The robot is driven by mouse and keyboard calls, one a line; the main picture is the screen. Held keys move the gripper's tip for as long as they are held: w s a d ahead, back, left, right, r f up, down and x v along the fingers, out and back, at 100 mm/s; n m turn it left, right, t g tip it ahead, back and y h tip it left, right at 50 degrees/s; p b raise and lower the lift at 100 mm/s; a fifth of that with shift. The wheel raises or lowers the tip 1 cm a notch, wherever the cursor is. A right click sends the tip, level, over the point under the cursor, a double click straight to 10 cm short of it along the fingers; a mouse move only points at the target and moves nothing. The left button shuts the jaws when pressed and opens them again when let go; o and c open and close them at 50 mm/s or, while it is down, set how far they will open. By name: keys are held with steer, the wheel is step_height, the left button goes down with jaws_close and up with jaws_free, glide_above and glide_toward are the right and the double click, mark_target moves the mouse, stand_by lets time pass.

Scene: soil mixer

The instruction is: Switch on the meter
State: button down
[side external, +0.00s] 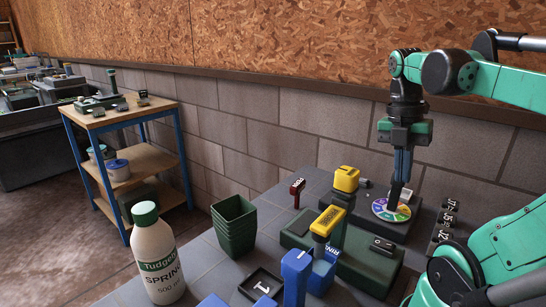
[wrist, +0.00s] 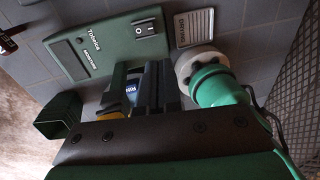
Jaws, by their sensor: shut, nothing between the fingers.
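The meter is a flat green box (wrist: 95,48) lettered along its face, with a dark window at one end. A black rocker switch (wrist: 145,27) with white marks is at its other end, in the wrist view. Which side of the switch is pressed I cannot tell. My gripper (side external: 394,205) is shut and empty, pointing down at or just above a multicoloured disc (side external: 380,211) in the side view. Contact cannot be told. In the wrist view the gripper (wrist: 150,85) shows below the meter, covering part of the scene behind it.
A yellow-topped piece (side external: 328,222) and a blue lettered block (side external: 322,272) stand left of my gripper. A green pot (side external: 234,226) and a white bottle (side external: 158,258) stand further left. A small label plate (wrist: 195,27) lies beside the switch. A block wall closes the back.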

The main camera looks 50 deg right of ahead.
mark_target(388, 244)
steer(key=w, duration=0.2)
steer(key=shift+w+a+g, duration=0.1)
steer(key=shift+w+g, duration=0.2)
steer(key=shift+w, duration=0.05)
steer(key=x, duration=1.4)
stand_by(0.3)
steer(key=shift+s+f+t, duration=0.35)
steer(key=shift+f+t, duration=0.1)
steer(key=shift+t, duration=0.25)
steer(key=shift+w, duration=0.15)
